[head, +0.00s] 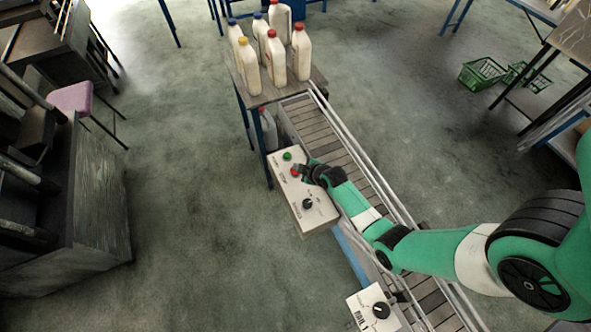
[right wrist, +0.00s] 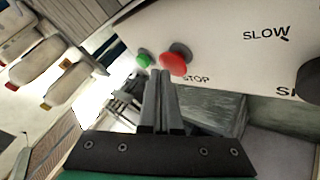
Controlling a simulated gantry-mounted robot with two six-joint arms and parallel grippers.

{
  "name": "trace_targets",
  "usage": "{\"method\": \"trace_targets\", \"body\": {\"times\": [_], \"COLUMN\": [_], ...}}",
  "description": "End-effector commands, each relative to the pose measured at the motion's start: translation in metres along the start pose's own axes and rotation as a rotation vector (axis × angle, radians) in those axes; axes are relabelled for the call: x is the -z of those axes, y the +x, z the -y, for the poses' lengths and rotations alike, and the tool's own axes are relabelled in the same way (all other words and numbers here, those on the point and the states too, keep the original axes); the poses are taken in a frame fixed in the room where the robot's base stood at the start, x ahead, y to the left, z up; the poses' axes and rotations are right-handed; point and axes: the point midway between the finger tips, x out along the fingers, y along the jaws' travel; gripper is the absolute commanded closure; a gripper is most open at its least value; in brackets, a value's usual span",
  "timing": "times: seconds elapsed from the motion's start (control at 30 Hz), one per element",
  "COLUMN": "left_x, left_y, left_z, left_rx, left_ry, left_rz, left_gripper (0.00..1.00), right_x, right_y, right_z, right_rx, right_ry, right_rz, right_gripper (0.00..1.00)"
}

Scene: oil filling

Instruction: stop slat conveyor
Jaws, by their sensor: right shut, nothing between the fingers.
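The slat conveyor (head: 322,137) runs from the bottle table down to the lower right. A control box (head: 302,204) sits at its left side. It carries a green button (head: 287,156), a red stop button (head: 294,171) and a black speed knob (head: 307,203). My right gripper (head: 303,172) is at the red button. In the right wrist view its two fingers (right wrist: 163,76) are together and empty, with their tips just below the red button (right wrist: 174,64) in the picture. The green button (right wrist: 143,60) is to its left. I cannot tell whether the tips touch the red button. My left gripper is not in view.
Several white bottles (head: 274,62) with coloured caps stand on the table at the conveyor's far end. A second box with a knob (head: 373,308) is near the bottom. Green baskets (head: 482,73) lie on the floor at right. A pink stool (head: 70,98) stands at left.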

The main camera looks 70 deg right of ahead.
Motion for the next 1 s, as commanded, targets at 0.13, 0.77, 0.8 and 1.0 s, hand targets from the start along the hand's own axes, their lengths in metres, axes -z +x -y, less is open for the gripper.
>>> {"method": "trace_targets", "body": {"times": [0.13, 0.77, 0.8, 1.0], "left_x": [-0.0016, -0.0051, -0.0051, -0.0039], "left_y": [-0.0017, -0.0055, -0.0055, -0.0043], "left_z": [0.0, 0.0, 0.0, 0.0], "left_rx": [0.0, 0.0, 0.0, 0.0], "left_ry": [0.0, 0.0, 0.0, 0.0], "left_rz": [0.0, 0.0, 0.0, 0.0], "left_gripper": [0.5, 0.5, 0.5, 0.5], "right_x": [-0.0013, -0.0045, -0.0045, -0.0037], "right_y": [0.0018, 0.0059, 0.0059, 0.0046], "right_z": [0.0013, 0.0044, 0.0044, 0.0037], "right_rx": [0.0, 0.0, 0.0, 0.001], "right_ry": [0.0, 0.0, 0.0, 0.0], "right_rz": [0.0, 0.001, 0.001, 0.001], "right_gripper": [1.0, 1.0, 1.0, 1.0]}}
